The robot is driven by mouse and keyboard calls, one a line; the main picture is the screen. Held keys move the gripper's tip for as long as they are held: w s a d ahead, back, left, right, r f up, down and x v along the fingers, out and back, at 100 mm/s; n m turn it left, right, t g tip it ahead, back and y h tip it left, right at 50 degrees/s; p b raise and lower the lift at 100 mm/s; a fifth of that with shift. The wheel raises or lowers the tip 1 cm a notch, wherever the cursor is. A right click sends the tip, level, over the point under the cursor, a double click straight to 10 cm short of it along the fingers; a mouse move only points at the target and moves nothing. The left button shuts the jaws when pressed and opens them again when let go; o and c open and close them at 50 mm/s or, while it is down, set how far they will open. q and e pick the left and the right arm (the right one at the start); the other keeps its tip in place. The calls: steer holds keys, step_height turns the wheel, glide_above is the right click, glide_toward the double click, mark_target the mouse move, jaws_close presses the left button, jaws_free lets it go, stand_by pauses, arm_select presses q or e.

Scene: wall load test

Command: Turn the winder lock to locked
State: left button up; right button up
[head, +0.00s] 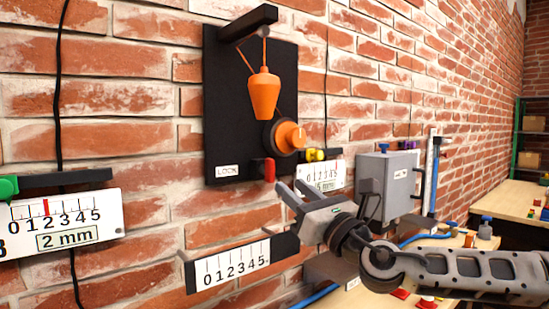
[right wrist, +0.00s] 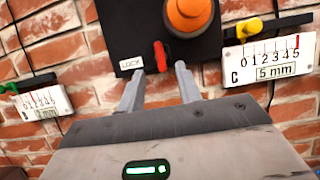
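The winder lock is a small red lever (head: 269,170) low on a black wall board (head: 225,110), right of a white LOCK label (head: 227,171). In the right wrist view the red lever (right wrist: 161,56) stands roughly upright, with the label (right wrist: 131,63) on its left. My right gripper (head: 288,184) is open and empty, just below and in front of the lever. In the right wrist view its fingertips (right wrist: 159,74) are spread to either side of the lever's lower end; I cannot tell whether they touch it. My left gripper is not in view.
An orange winder knob (head: 291,137) sits above right of the lever, and an orange weight (head: 264,92) hangs under a black bracket. Numbered scales (head: 232,267) flank the board. A grey box (head: 388,183) is on the wall at right, above a bench with small parts.

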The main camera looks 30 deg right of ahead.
mark_target(273, 171)
steer(key=p+x, duration=0.2)
steer(key=x, duration=0.5)
jaws_close()
